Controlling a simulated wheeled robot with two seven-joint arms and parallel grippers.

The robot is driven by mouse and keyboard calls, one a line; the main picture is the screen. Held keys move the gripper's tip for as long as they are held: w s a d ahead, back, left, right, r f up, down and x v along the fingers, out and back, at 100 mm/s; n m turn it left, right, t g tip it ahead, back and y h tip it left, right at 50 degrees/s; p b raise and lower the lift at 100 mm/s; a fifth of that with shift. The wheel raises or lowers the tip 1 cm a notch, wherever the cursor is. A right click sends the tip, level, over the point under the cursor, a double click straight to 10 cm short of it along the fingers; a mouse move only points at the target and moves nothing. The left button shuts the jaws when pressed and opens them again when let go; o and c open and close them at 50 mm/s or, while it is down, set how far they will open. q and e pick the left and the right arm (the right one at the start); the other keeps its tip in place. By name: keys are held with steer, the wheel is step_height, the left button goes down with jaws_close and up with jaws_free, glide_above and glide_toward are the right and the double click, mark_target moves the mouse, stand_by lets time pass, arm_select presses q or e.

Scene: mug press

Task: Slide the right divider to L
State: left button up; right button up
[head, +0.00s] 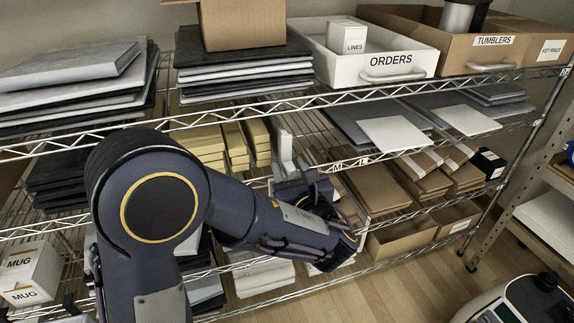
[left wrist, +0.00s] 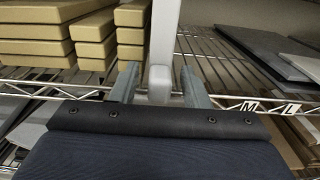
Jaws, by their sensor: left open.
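A white upright divider (head: 286,148) stands at the front of the middle wire shelf, to the left of the M and L labels on the shelf edge. My left gripper (head: 291,180) is at its lower front. In the left wrist view, the divider (left wrist: 163,50) shows between the two open fingers of my left gripper (left wrist: 159,84), with gaps on both sides; I cannot tell any contact. The M label (left wrist: 248,106) and the L label (left wrist: 291,109) are to the right of the gripper. My right gripper is not in view.
Stacked tan boxes (left wrist: 105,35) sit left of the divider. Bare wire shelf lies to its right, then grey sheets (left wrist: 272,50). An ORDERS bin (head: 390,60) is on the shelf above. Brown boxes (head: 375,185) sit on the shelf below.

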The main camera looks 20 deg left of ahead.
arm_select(q)
steer(key=shift+x, duration=0.95)
jaws_close()
